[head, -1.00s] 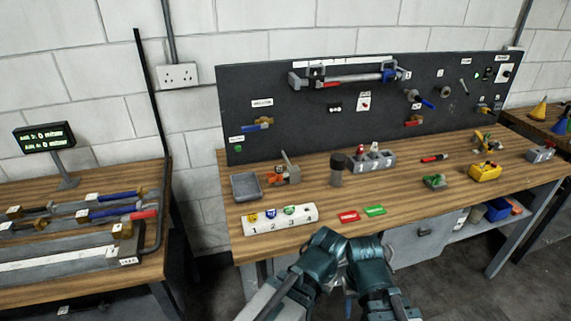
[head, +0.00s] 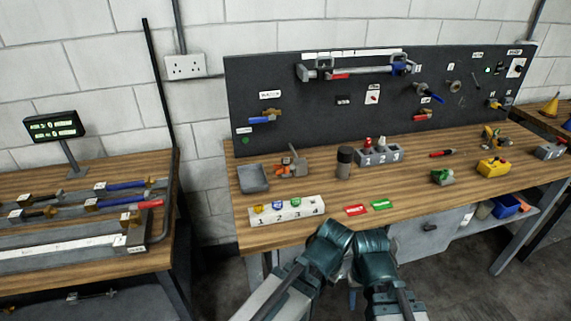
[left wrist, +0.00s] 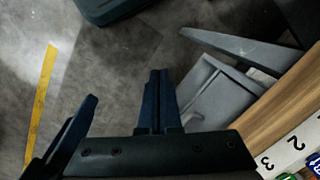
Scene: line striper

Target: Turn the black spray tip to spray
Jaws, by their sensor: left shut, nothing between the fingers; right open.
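I cannot tell which small part is the black spray tip. A white block (head: 268,218) numbered 1 to 4 on the bench holds yellow, blue and green tips. A blue-handled fitting (head: 265,117) and a red-handled one (head: 423,115) are on the dark board, too small to show a black tip clearly. My right gripper (head: 352,289) is low in front of the bench, its fingers mostly hidden by my arms; nothing shows in it. My left gripper (left wrist: 157,98) is shut and empty above the floor, with the numbered block at the lower right of the left wrist view.
On the bench stand a grey tray (head: 252,179), a dark cylinder (head: 345,162), a grey block with a red-topped part (head: 380,156), red (head: 356,210) and green (head: 382,204) cards and a yellow box (head: 493,167). A side table (head: 90,265) with long-handled tools is at left.

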